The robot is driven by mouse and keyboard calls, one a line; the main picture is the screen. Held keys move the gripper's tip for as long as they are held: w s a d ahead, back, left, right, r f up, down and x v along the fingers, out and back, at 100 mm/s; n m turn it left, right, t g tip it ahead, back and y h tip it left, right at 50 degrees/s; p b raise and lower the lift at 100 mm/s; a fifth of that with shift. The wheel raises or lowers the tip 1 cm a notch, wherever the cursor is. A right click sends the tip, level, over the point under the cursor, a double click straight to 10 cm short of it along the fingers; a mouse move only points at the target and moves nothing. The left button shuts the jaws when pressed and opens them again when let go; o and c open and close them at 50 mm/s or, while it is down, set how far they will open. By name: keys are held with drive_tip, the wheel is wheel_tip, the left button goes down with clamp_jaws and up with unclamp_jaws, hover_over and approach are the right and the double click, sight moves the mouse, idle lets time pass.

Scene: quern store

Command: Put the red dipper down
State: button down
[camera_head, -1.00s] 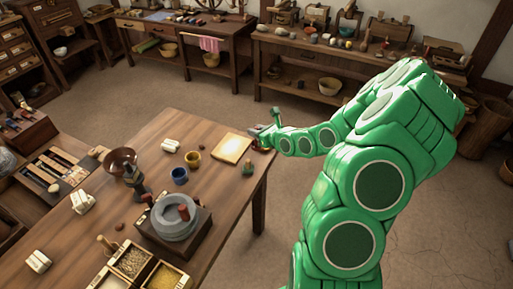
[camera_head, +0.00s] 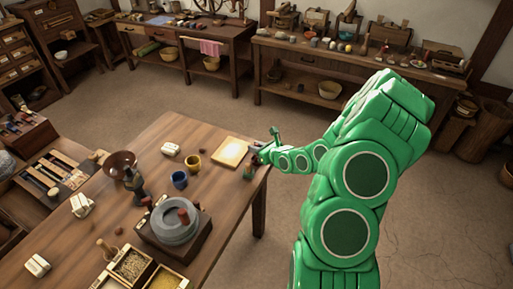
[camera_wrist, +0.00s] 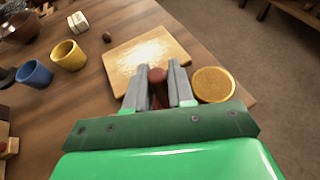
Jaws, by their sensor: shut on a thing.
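My gripper (camera_wrist: 159,92) is shut on the red dipper (camera_wrist: 157,76), and only its dark red upper part shows between the fingers. The rest of the dipper is hidden by the fingers and the green wrist. In the head view my gripper (camera_head: 255,158) is low over the table's right edge, beside the pale board (camera_head: 229,152). I cannot tell whether the dipper touches the table (camera_head: 215,183). A round golden-topped thing (camera_wrist: 213,85) is just right of the fingers; I cannot tell whether it is part of the dipper.
The yellow cup (camera_head: 192,162) and blue cup (camera_head: 179,179) stand left of my gripper. Bare wood lies between the board and the quern.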

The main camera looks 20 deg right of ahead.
drive_tip(key=c, duration=1)
unclamp_jaws()
drive_tip(key=shift+f, duration=0.1)
drive_tip(key=shift+o, duration=0.2)
